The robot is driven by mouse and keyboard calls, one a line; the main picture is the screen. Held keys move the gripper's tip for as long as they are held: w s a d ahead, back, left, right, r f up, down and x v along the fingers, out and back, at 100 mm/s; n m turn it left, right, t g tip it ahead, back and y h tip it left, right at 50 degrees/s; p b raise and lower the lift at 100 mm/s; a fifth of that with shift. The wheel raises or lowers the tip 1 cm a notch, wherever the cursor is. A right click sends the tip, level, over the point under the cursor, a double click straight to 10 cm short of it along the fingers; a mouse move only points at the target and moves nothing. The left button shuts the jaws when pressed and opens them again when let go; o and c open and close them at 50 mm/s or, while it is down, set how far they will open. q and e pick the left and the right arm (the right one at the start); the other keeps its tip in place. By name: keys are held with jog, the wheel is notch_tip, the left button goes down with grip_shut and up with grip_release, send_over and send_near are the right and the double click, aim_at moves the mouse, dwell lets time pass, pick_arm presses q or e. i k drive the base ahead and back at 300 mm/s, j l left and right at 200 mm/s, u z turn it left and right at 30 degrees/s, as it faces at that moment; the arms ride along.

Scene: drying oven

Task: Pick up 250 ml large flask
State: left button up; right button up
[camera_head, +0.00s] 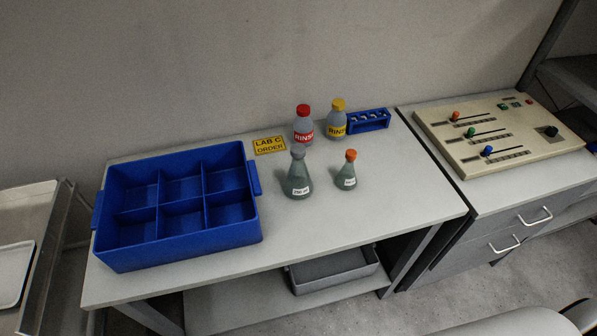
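The large flask (298,178) is a grey-green conical flask with a grey stopper and a white label, which seems to read 250 ml. It stands upright on the table, right of the blue tray. A smaller conical flask (345,175) with an orange stopper and a white label stands upright to its right, a short gap away. Neither of my grippers shows in the head view.
A blue divided tray (183,245) with six empty compartments fills the table's left side. Behind the flasks stand red-capped (303,125) and yellow-capped (338,119) rinse bottles, a blue rack (370,120) and a yellow sign (269,145). The table's front right (400,208) is clear.

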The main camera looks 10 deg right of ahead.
aim_at(297, 184)
jog(key=k+l, duration=0.1)
jog(key=l, duration=0.3)
jog(key=k+l, duration=0.1)
jog(key=l, duration=0.35)
jog(key=k+l+u, duration=0.1)
jog(key=l, duration=0.3)
jog(key=k+l, duration=0.1)
jog(key=l, duration=0.3)
